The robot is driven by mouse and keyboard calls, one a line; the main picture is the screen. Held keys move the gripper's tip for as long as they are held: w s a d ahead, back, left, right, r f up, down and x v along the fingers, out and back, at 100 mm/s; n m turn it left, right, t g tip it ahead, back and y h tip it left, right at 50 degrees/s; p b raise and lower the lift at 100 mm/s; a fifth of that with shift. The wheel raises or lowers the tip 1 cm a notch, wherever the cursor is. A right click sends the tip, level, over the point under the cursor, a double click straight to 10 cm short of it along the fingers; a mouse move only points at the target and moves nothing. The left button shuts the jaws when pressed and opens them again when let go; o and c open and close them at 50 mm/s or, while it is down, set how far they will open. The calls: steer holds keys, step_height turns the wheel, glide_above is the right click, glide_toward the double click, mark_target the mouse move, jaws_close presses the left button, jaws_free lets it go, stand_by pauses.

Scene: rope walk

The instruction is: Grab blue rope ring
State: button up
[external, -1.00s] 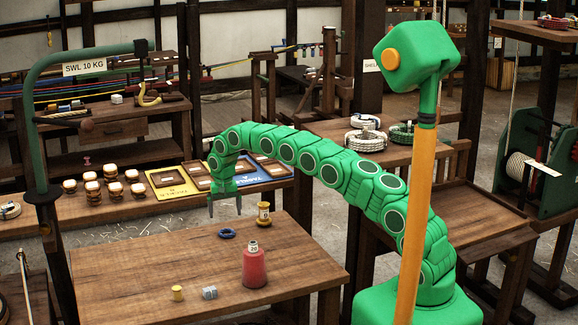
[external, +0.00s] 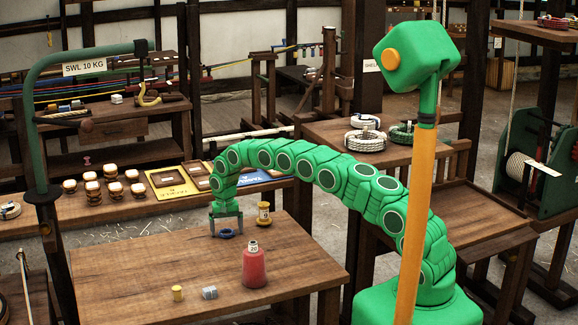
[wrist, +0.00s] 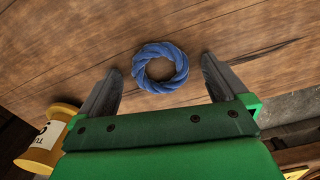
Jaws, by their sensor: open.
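The blue rope ring (external: 227,234) lies flat on the wooden table near its far edge. In the wrist view the ring (wrist: 142,77) sits between and just beyond the tips of my two fingers, with space on both sides. My gripper (external: 226,227) is open and points down at the ring, with its fingers (wrist: 162,78) apart and empty. In the external view the fingers partly overlap the ring, and I cannot tell their exact height above the table.
A yellow spool (external: 263,214) stands close to the right of my gripper; it also shows in the wrist view (wrist: 48,140). A red bottle-shaped thing (external: 253,268), a grey bundle (external: 209,292) and a small yellow spool (external: 177,293) stand nearer the front. The table's left part is clear.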

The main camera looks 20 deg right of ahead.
steer(key=c, duration=1.1)
steer(key=shift+r, duration=0.1)
steer(key=shift+r, duration=1.55)
steer(key=shift+s+d+r, duration=0.35)
steer(key=shift+s+r, duration=0.35)
steer(key=shift+r, duration=0.1)
steer(key=s+d+r, duration=0.5)
steer(key=s+r, duration=0.3)
steer(key=s, duration=0.3)
steer(key=shift+s, duration=0.2)
